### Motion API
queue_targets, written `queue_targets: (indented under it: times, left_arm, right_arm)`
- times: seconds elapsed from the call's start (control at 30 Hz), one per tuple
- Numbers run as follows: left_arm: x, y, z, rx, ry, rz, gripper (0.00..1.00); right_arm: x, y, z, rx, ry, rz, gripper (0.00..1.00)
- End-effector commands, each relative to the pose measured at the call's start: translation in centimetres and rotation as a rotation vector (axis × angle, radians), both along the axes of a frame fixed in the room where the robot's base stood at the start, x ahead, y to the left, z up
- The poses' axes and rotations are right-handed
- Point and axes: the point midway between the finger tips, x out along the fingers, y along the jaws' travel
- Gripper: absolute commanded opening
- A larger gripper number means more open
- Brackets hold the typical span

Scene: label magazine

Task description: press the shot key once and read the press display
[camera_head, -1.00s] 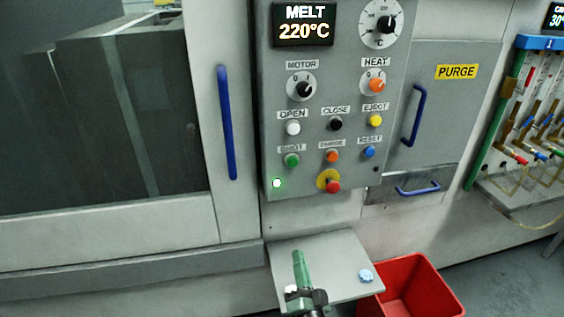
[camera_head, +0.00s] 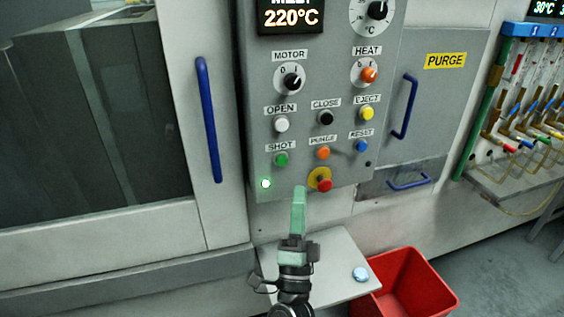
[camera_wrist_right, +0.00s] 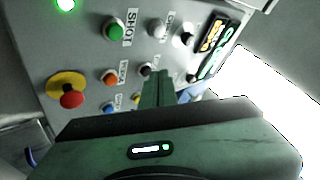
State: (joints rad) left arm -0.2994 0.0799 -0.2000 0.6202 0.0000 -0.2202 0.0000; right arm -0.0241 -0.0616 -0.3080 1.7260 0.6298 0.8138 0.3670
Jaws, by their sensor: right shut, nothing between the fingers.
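The green shot key (camera_head: 281,159) sits at the lower left of the grey control panel, under its SHOT label. It also shows in the right wrist view (camera_wrist_right: 114,32). The press display (camera_head: 290,17) at the panel's top reads 220°C; its upper line is cut off by the picture edge. My right gripper (camera_head: 299,190) is shut and empty, with its fingertips pointing up, in front of the panel's lower edge and below the shot key in the picture. No contact with the key shows. My left gripper is not in view.
A red stop button on yellow (camera_head: 324,184) is close right of my fingertips. A purge key (camera_head: 322,153) is right of the shot key. A lit green lamp (camera_head: 265,183) is below it. A shelf (camera_head: 335,262) and red bin (camera_head: 408,285) are below.

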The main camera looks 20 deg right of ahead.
Motion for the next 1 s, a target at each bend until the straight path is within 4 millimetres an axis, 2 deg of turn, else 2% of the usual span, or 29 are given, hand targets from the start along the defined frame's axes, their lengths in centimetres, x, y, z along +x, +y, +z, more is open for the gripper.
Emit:
queue_targets:
  times: [0.17,0.6,0.8,1.0]
  left_arm:
    - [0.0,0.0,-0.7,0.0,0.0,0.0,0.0]
    - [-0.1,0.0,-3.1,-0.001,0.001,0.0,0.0]
    - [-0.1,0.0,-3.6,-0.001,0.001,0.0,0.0]
    - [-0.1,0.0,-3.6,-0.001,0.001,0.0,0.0]
  right_arm:
    - [1.4,0.0,-0.2,0.0,-0.001,-0.001,0.0]
    - [7.3,0.2,-0.3,0.0,-0.001,-0.001,0.0]
    - [8.5,0.3,-0.1,0.0,0.001,0.0,0.0]
    - [8.7,0.3,0.0,0.0,0.001,0.0,0.0]
